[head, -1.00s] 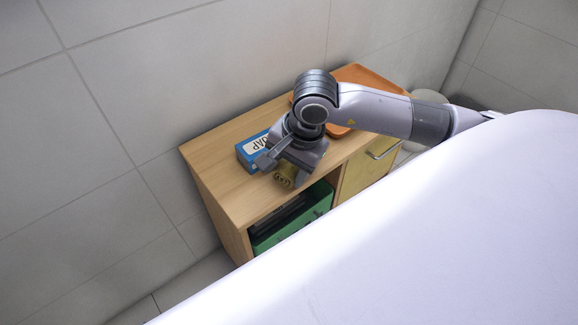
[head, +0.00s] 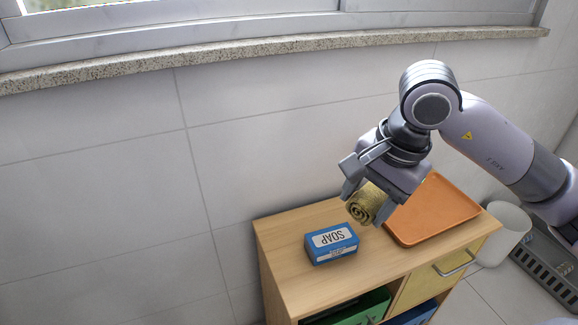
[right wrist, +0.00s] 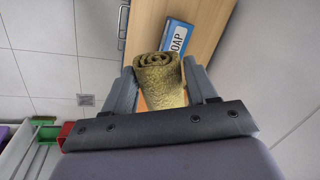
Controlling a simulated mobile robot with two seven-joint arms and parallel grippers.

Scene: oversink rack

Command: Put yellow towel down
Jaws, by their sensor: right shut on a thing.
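The yellow towel (head: 364,205) is rolled up and held between the fingers of my right gripper (head: 368,207). In the head view it appears above the wooden cabinet, between the soap box and the orange tray; its exact height over the top is hard to tell. In the right wrist view the towel (right wrist: 159,82) sits between both fingers, its spiral end facing the soap. My left gripper is in neither view.
A blue soap box (head: 331,244) lies on the wooden cabinet top (head: 285,252), left of the towel. An orange tray (head: 432,212) lies on its right part. Bare wood shows around the soap. A tiled wall (head: 110,180) stands behind, with a window ledge above.

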